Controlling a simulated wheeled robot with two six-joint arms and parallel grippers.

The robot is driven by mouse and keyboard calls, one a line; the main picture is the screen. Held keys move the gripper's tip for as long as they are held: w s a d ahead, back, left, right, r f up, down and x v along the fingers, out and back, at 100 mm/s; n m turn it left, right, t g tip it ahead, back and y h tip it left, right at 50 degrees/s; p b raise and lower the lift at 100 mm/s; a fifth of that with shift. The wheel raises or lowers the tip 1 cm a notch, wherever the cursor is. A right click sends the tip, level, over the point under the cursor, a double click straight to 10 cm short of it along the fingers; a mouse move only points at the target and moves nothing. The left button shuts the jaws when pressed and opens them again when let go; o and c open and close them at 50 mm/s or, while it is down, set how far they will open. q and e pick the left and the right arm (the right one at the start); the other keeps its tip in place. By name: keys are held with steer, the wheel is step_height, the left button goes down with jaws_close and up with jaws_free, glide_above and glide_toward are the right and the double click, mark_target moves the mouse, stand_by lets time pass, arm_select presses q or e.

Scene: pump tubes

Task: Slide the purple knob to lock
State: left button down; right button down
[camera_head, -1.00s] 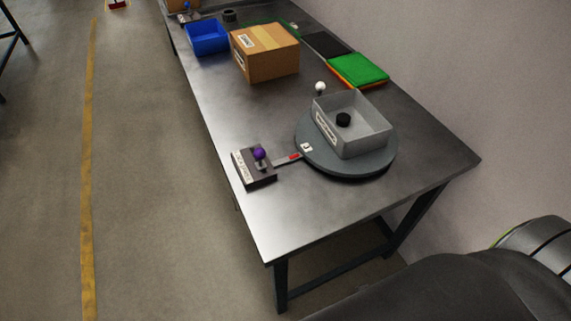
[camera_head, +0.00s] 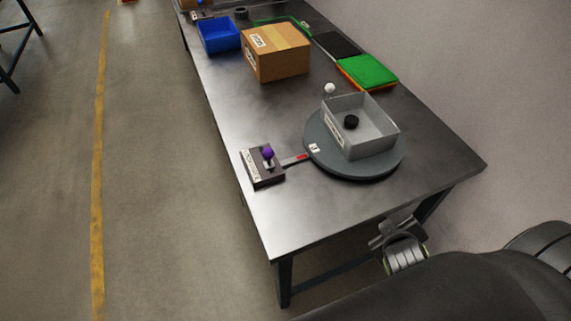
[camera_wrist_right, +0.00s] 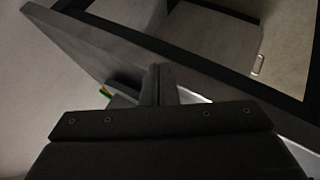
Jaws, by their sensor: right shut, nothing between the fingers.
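The purple knob (camera_head: 267,152) stands on a small dark block with a white label (camera_head: 263,170) near the left edge of the table. A flat bar with a red mark (camera_head: 298,158) reaches from the block to the round grey turntable (camera_head: 356,168). My right gripper (camera_wrist_right: 160,84) is shut and empty in the right wrist view, with its fingers together. In the head view my right arm (camera_head: 400,248) shows low beyond the table's near end, well away from the knob. My left gripper is in neither view.
A grey open box (camera_head: 378,143) with a black round piece (camera_head: 351,122) sits on the turntable. A white ball (camera_head: 330,88) stands behind it. A cardboard box (camera_head: 290,63), a blue bin (camera_head: 219,38) and a green-topped stack (camera_head: 368,71) are farther back. The table's near end (camera_head: 310,225) is clear.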

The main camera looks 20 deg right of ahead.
mark_target(269, 158)
steer(key=w+a+r+n+t+h, duration=0.1)
steer(key=w+r+n+t, duration=0.35)
steer(key=r+n, duration=0.2)
steer(key=w+r+n+t+h, duration=0.25)
steer(key=r+n+t, duration=0.25)
steer(key=n, duration=0.3)
steer(key=w+a+f+n+y, duration=0.1)
steer(key=a+f+n+y, duration=0.1)
steer(key=a+n+y, duration=0.2)
steer(key=w+a+f+n+y, duration=0.1)
steer(key=a+n+y, duration=0.3)
steer(key=n, duration=0.6)
steer(key=w+a+f+n+y, duration=0.1)
steer(key=a+f+n+y, duration=0.1)
steer(key=a+n+y, duration=0.2)
steer(key=shift+a+f+n+y, duration=0.15)
steer(key=shift+a+f+n, duration=0.05)
steer(key=shift+a+n, duration=0.5)
steer(key=shift+a+f+n+y, duration=0.1)
steer(key=shift+a+f+n, duration=0.1)
steer(key=shift+a+n, duration=0.45)
steer(key=shift+s+a+f+n+y, duration=0.15)
steer(key=shift+a+f+n+y, duration=0.25)
steer(key=shift+n, duration=0.3)
steer(key=shift+d, duration=0.1)
